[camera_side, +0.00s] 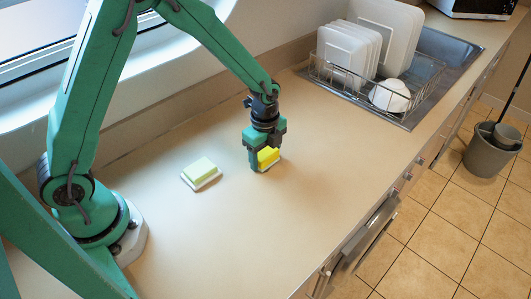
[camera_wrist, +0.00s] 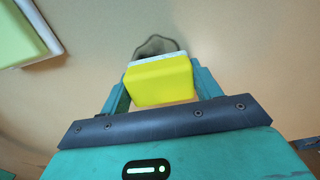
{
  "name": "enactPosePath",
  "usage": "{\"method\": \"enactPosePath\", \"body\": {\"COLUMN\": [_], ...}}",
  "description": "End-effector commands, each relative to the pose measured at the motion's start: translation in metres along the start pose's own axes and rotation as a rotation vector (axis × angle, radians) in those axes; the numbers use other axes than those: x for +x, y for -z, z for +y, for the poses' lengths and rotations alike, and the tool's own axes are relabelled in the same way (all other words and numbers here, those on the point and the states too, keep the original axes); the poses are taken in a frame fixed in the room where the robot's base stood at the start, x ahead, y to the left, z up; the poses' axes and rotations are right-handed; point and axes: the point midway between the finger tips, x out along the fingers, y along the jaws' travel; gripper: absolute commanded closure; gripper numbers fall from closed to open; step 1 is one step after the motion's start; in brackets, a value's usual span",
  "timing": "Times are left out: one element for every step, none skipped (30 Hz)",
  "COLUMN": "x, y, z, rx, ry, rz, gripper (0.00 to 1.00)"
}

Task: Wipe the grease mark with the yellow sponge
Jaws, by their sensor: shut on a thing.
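The yellow sponge (camera_side: 268,156) has a white layer underneath and is at the counter in the middle of the side view. My gripper (camera_side: 265,160) is shut on it, one finger on each side. In the wrist view the sponge (camera_wrist: 160,82) sits between the two fingers of my gripper (camera_wrist: 158,88). A dark, greyish grease mark (camera_wrist: 156,44) shows on the counter just beyond the sponge's white edge; the sponge hides its nearer part. I cannot tell whether the sponge touches the counter.
A pale green sponge (camera_side: 201,167) on a white base lies left of my gripper; it also shows in the wrist view (camera_wrist: 22,30). A dish rack (camera_side: 420,88) with white plates (camera_side: 348,52) and a bowl (camera_side: 390,95) stands at the back right. The counter front (camera_side: 290,230) is clear.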

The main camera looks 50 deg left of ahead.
Motion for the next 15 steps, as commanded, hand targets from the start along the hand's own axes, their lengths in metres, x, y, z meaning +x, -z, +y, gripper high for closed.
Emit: {"method": "enactPosePath", "body": {"x": [0.003,0.004,0.007,0.004,0.003,0.004,0.005,0.007,0.003,0.004,0.005,0.006,0.006,0.003,0.005], "y": [0.000,0.000,0.000,0.000,0.000,0.000,0.000,0.000,0.000,0.000,0.000,0.000,0.000,0.000,0.000], "z": [-0.004,-0.007,-0.011,-0.014,-0.017,-0.019,-0.021,-0.023,-0.027,-0.029,-0.031,-0.034,-0.036,-0.038,-0.041], "rx": [0.000,0.000,0.000,0.000,0.000,0.000,0.000,0.000,0.000,0.000,0.000,0.000,0.000,0.001,0.001], "ry": [-0.003,-0.003,-0.004,-0.001,-0.001,-0.002,-0.003,-0.004,0.000,-0.002,-0.003,-0.003,-0.002,-0.001,-0.002], "rz": [0.000,-0.001,-0.001,0.000,0.000,0.000,-0.001,-0.001,0.000,0.000,-0.001,-0.001,0.000,0.000,0.000], "gripper": [0.62,0.62,0.62,0.62,0.62,0.62,0.62,0.62,0.62,0.62,0.62,0.62,0.62,0.62,0.62]}}
